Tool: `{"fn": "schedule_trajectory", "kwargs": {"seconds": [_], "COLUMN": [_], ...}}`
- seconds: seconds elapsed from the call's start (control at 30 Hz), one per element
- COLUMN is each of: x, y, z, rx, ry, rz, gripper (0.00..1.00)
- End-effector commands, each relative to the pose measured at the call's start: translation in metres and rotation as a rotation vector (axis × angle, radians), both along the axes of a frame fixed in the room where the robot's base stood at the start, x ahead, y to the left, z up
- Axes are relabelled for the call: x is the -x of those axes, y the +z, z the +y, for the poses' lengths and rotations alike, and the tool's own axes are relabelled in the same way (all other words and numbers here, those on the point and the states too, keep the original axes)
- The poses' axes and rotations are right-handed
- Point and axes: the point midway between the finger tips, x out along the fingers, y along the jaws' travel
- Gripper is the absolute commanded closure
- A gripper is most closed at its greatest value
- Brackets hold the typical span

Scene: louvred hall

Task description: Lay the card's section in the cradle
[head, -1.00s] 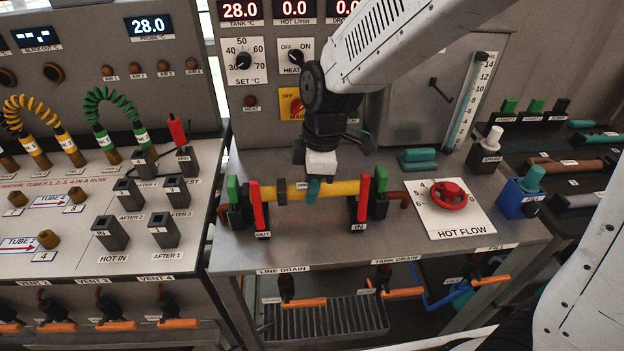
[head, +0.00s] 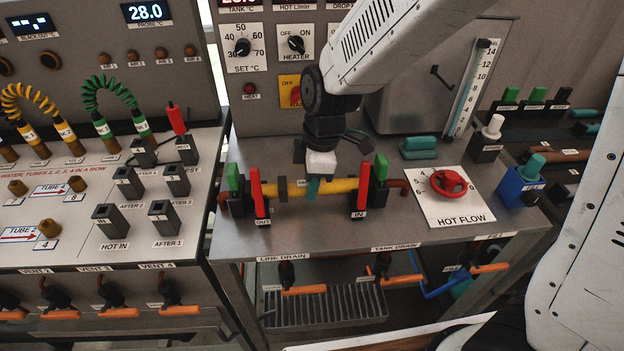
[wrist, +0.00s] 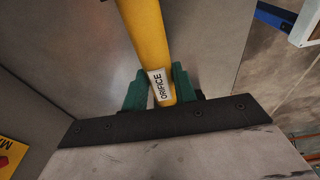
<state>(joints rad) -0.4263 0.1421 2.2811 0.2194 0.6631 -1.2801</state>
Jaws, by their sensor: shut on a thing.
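My gripper (head: 313,188) is shut on a yellow section (head: 338,186), a straight tube with a dark collar left of the fingers. In the wrist view the teal fingers grip the section (wrist: 147,35) across its label, which reads ORIFICE. The cradle has an OUT end (head: 236,203) at left and an IN end (head: 360,206) at right, each with upright red and green levers. The card is not seen.
A teal piece (head: 419,148) lies on the bench behind the cradle. The HOT FLOW plate with its red handwheel (head: 449,183) is to the right. A rack at far right holds other tubes, including a brown one (head: 556,161). The bench front is clear.

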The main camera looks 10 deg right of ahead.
Motion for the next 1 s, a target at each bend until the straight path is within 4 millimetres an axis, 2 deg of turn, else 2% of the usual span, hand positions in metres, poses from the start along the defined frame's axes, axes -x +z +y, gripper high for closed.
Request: {"fn": "schedule_trajectory", "kwargs": {"seconds": [0.07, 0.1, 0.17, 0.5, 1.0], "x": [0.000, 0.000, 0.000, 0.000, -0.001], "y": [0.000, 0.000, 0.000, 0.004, 0.062], "z": [0.000, 0.000, 0.000, 0.000, -0.004], "rx": [0.000, 0.000, 0.000, -0.001, -0.001], "ry": [0.000, 0.000, 0.000, 0.000, 0.000], "rz": [0.000, 0.000, 0.000, -0.001, -0.003], "gripper": [1.00, 0.64, 0.47, 0.47, 0.47]}}
